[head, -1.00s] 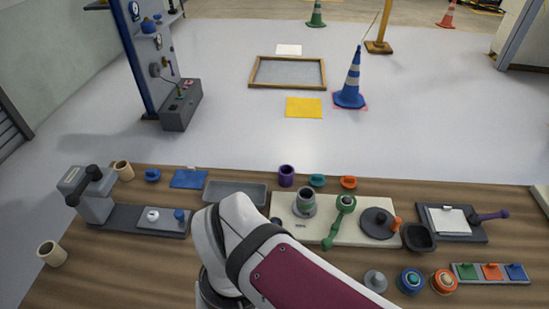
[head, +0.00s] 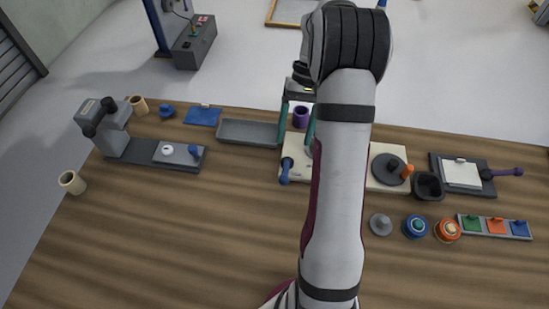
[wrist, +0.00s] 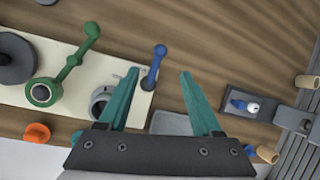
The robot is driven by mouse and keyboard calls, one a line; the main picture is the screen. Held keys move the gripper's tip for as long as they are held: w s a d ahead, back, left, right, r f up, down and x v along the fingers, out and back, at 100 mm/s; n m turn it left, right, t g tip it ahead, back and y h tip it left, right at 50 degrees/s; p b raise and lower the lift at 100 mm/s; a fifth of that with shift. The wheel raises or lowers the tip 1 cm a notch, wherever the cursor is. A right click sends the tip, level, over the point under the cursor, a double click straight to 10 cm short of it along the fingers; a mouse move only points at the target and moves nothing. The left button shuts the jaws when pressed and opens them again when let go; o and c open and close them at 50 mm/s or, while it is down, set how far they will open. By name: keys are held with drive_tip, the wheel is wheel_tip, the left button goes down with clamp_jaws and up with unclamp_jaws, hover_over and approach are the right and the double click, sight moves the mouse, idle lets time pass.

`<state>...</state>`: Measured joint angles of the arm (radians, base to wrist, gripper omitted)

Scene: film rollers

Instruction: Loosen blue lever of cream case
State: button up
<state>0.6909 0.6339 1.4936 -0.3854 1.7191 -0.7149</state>
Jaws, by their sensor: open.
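The cream case (head: 295,146) is a flat cream base in the middle of the table, partly hidden by my arm in the head view; it also shows at left in the wrist view (wrist: 72,92). The blue lever (head: 286,171) is at its left end and sticks out past the near edge. In the wrist view the blue lever (wrist: 153,68) appears between my two teal fingertips, with space on both sides; I cannot tell the height gap. My gripper (head: 295,138) is open and empty, pointing down over the left end of the case; it also shows in the wrist view (wrist: 159,73).
A green lever (wrist: 68,68), a grey round fitting (wrist: 101,101) and a dark disc (head: 388,169) are on the case. A dark bowl (head: 428,187) is at right. The near left table is clear.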

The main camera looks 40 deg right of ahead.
sight(285, 175)
drive_tip(key=x, duration=1.3)
drive_tip(key=shift+a+f, duration=0.15)
clamp_jaws()
idle(0.6)
